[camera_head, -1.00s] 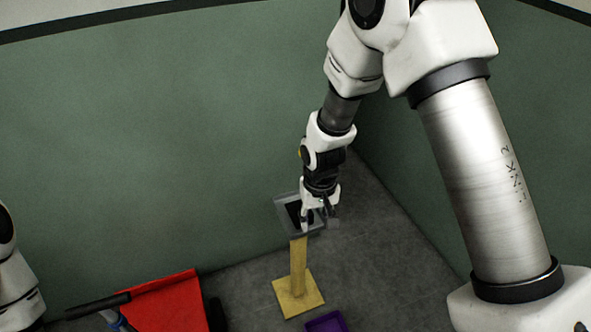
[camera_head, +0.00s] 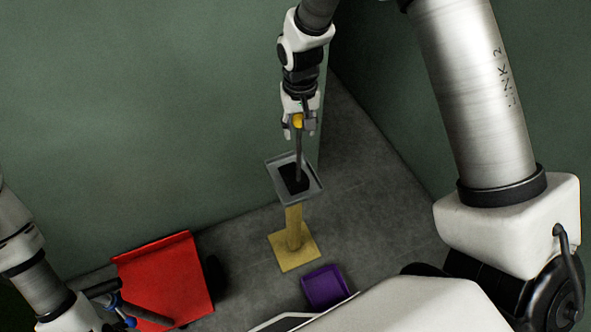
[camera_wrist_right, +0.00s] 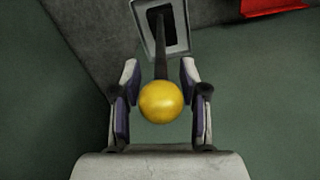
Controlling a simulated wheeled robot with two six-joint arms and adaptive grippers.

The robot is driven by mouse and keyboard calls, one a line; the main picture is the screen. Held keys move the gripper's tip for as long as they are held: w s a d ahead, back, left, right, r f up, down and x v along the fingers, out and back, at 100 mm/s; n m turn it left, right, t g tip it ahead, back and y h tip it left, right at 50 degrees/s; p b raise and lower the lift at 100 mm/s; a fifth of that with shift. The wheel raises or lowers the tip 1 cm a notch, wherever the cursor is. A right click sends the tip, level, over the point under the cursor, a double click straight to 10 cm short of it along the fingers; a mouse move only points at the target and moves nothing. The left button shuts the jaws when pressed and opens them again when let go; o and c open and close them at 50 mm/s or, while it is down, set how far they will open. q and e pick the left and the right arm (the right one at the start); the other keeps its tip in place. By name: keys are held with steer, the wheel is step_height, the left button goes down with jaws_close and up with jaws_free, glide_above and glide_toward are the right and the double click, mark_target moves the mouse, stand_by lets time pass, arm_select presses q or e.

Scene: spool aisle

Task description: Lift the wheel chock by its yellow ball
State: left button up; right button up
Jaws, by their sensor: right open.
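The wheel chock is a black block (camera_head: 293,178) with a thin dark upright rod that ends in a yellow ball (camera_head: 298,120). The block sits in a grey tray (camera_head: 314,196) on a yellow stand (camera_head: 293,228). My right gripper (camera_head: 299,128) is at the ball, above the tray. In the right wrist view the gripper (camera_wrist_right: 161,105) is open, with the ball (camera_wrist_right: 161,101) between its fingers and a gap on each side. The rod (camera_wrist_right: 160,62) runs away to the tray (camera_wrist_right: 145,40).
A red bin-like object (camera_head: 165,275) stands at the lower left, near my left arm. A purple tray (camera_head: 327,286) lies on the floor right of the stand. Green walls stand close behind and to the right. Grey floor is open right of the stand.

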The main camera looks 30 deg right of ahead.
step_height(320, 180, down, 2)
steer(key=shift+f, duration=0.2)
jaws_close()
